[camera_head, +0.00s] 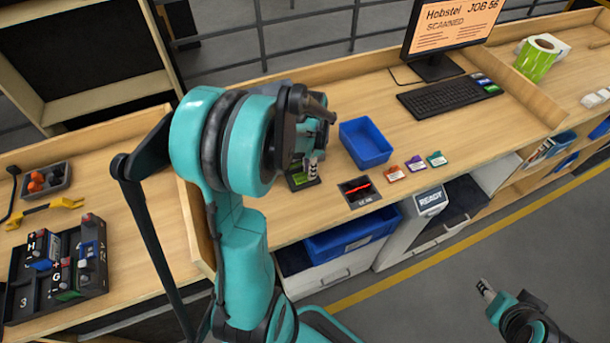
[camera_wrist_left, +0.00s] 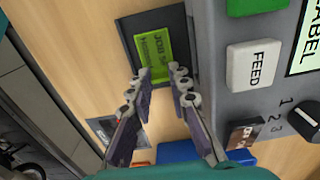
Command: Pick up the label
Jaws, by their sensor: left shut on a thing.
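The label is bright green with dark print reading "JOB 5…" and lies over a dark pad (camera_wrist_left: 183,28) in the left wrist view; the label (camera_wrist_left: 152,48) shows between my fingers. My left gripper (camera_wrist_left: 158,80) is shut on the label's near end, one finger on each side. In the head view the left gripper (camera_head: 312,168) points down at the bench, and a bit of the green label (camera_head: 299,178) shows beside it. My arm hides most of that spot. My right gripper (camera_head: 486,289) is low at the right, away from the bench; its fingers are too small to judge.
A grey machine with a white FEED button (camera_wrist_left: 254,64) stands close right of my left gripper. A keyboard (camera_head: 447,102) is farther back.

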